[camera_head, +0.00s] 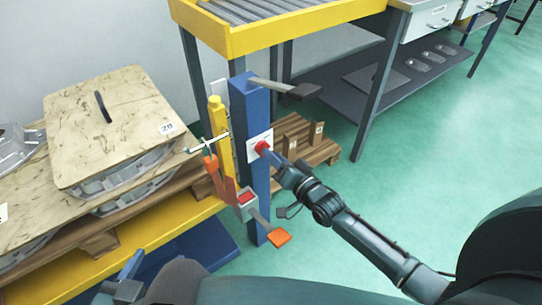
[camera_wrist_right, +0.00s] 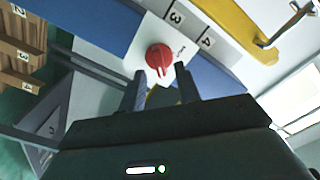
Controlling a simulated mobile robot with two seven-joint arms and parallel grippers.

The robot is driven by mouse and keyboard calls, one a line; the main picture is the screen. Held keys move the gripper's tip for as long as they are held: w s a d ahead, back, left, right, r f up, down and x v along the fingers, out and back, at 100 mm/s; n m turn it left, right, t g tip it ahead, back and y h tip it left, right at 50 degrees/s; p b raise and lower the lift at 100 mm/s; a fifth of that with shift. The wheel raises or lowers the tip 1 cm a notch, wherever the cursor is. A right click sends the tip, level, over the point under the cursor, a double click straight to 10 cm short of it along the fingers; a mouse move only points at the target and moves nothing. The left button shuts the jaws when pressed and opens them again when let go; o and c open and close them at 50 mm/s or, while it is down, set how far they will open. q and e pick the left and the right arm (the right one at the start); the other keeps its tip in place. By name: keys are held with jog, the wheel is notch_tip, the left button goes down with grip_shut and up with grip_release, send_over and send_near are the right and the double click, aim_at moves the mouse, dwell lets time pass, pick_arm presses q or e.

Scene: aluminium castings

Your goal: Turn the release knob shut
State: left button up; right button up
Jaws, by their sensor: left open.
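The red release knob (camera_head: 262,147) sits on a white plate (camera_head: 253,152) on the blue post (camera_head: 257,192). In the right wrist view the knob (camera_wrist_right: 159,59) is just ahead of my right gripper (camera_wrist_right: 162,71). Its two fingers are apart, with the tips at either side of the knob's near edge; I cannot tell whether they touch it. In the head view my right gripper (camera_head: 276,159) reaches the knob from the right and partly hides it. My left gripper (camera_head: 127,272) is open at the lower left, away from the post.
A wooden lid marked 28 (camera_head: 112,125) lies on castings at the left. An orange-handled clamp (camera_head: 215,172) and yellow bar stand beside the post. Green floor is clear at the right.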

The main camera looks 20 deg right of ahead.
jog(key=shift+x, duration=1)
grip_shut()
